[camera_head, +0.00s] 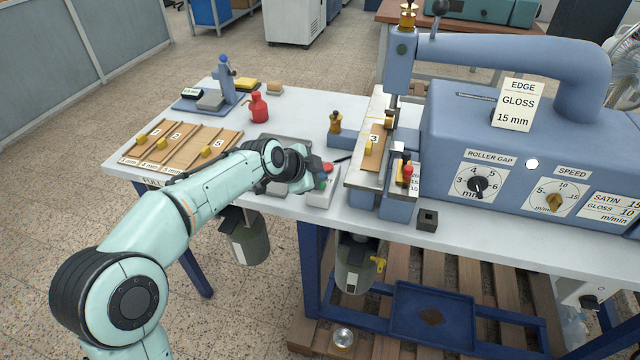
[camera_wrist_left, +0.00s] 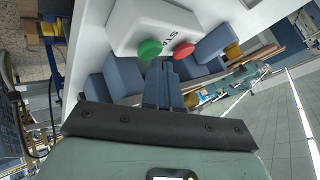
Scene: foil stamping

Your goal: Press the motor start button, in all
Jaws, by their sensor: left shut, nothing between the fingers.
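A white button box (camera_head: 321,199) stands at the front of the bench, left of the blue machine. It also shows in the wrist view (camera_wrist_left: 125,30), with a green button (camera_wrist_left: 150,48) and a red button (camera_wrist_left: 184,50) side by side and partly visible lettering. My left gripper (camera_head: 314,174) is at the box, its fingers closed together and empty. In the wrist view the fingertips (camera_wrist_left: 160,66) lie just below the green button, close to it; I cannot tell whether they touch. My right gripper is not in view.
The blue stamping machine (camera_head: 480,130), with roller gap and speed dials, fills the right of the bench. A wooden rack (camera_head: 185,150) with numbered slots lies at the left. A red bottle (camera_head: 259,107) stands behind my arm. A small dark block (camera_head: 428,219) sits by the front edge.

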